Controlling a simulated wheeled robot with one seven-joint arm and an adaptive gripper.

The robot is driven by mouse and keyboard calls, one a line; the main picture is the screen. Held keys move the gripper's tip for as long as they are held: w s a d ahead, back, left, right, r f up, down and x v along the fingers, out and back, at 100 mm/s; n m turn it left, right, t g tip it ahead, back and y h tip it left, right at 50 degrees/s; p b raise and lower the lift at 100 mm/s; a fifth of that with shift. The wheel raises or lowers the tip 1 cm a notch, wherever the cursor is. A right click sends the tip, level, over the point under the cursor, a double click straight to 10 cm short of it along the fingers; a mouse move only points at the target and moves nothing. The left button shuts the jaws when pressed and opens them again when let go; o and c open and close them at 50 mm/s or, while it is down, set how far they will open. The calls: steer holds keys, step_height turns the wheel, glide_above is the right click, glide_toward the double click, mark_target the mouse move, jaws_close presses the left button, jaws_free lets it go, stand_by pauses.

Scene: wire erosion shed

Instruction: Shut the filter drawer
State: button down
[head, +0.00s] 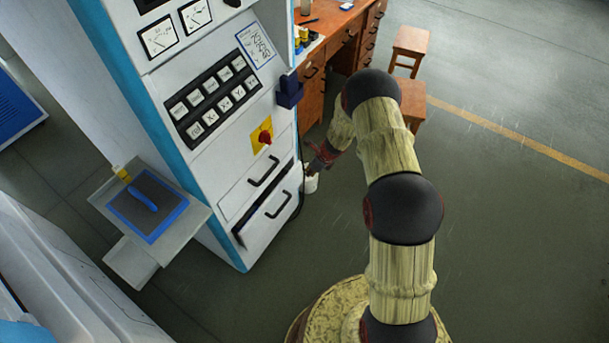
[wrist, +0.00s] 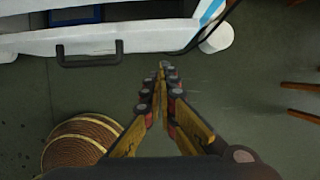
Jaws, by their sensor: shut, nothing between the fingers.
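The filter drawer (head: 270,212) is the lower drawer in the white cabinet and stands partly pulled out, with a dark gap along its top and left edges. Its front has a black bar handle (head: 279,204). In the wrist view the drawer's white front (wrist: 150,38) crosses the top, with the handle (wrist: 90,55) at upper left. Part of the dark inside shows behind it. My gripper (wrist: 163,68) is shut and empty, its tips just short of the drawer front and right of the handle. In the head view my gripper (head: 312,168) is beside the cabinet's right edge, partly hidden.
A closed-looking upper drawer (head: 255,172) sits above. A wooden desk (head: 340,35) and stools (head: 410,42) are behind. Floor at right is clear.

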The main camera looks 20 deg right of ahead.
steer(key=s+a+r+b, duration=0.2)
steer(key=s+a+r, duration=0.15)
steer(key=s, duration=0.25)
steer(key=w+a+f+b, duration=0.3)
steer(key=w+f, duration=0.3)
steer(key=f, duration=0.2)
steer(key=shift+w+a+f, duration=0.2)
steer(key=shift+a+f, duration=0.15)
steer(key=shift+a, duration=0.15)
